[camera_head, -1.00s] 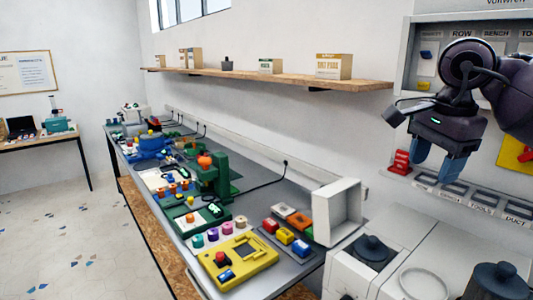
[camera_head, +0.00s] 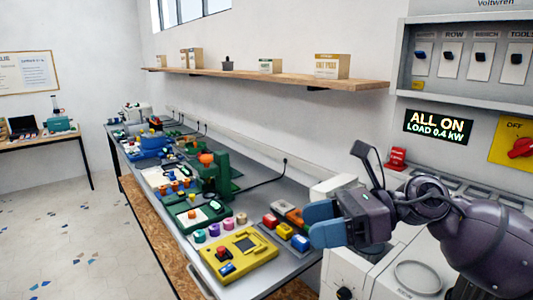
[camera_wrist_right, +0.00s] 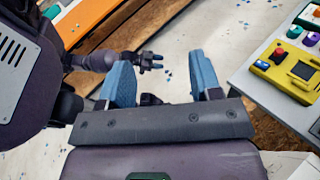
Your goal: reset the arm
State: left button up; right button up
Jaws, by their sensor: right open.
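My right gripper (camera_head: 318,223) shows in the head view at lower right, its blue fingers pointing left over the right end of the bench. In the right wrist view its two blue fingers (camera_wrist_right: 163,78) stand wide apart with nothing between them. It is open and empty. A dark purple arm of mine reaches across the wrist view and ends in what looks like my left gripper (camera_wrist_right: 150,61), small and above the floor. Its jaw state is unclear. The left arm is not in the head view.
The bench holds a yellow device (camera_head: 238,258) and coloured blocks (camera_head: 284,230) close to my right gripper. A wall display (camera_head: 438,127) reads "ALL ON LOAD 0.4 kW". A switch cabinet (camera_head: 466,63) and a red rotary switch (camera_head: 521,148) are on the wall. A wooden shelf (camera_head: 270,78) runs above.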

jog(key=d+f+n+t+h, duration=0.7)
jog(key=d+n+t, duration=0.15)
jog(key=n, duration=0.65)
jog(key=d+f+n+t+h, duration=0.75)
jog(key=n+t, duration=0.25)
jog(key=n, duration=0.5)
jog(key=s+d+f+m+g+h, duration=0.1)
jog(key=s+d+f+m+g, duration=0.1)
jog(key=s+f+m+g, duration=0.6)
jog(key=s+d+f+m+g+h, duration=0.1)
jog(key=s+d+f+m+g, duration=0.15)
jog(key=s+f+g, duration=0.65)
notch_tip(320, 180, down, 20)
jog(key=w+a+t+b, duration=0.1)
jog(key=t+b, duration=0.7)
jog(key=t, duration=0.1)
jog(key=shift+w+a+f+n+t+y+b, duration=0.2)
jog(key=shift+w+f+n+t+y+b, duration=0.1)
jog(key=shift+n+t+y+b, duration=0.1)
jog(key=shift+f, duration=0.2)
jog(key=shift+t, duration=0.25)
jog(key=shift+c, duration=1.3)
pick_arm(q)
notch_tip(320, 180, down, 9)
jog(key=s, duration=0.1)
jog(key=shift+d+f+g, duration=0.15)
jog(key=shift+g, duration=0.25)
pick_arm(e)
jog(key=shift+s, duration=0.1)
jog(key=shift+c, duration=0.2)
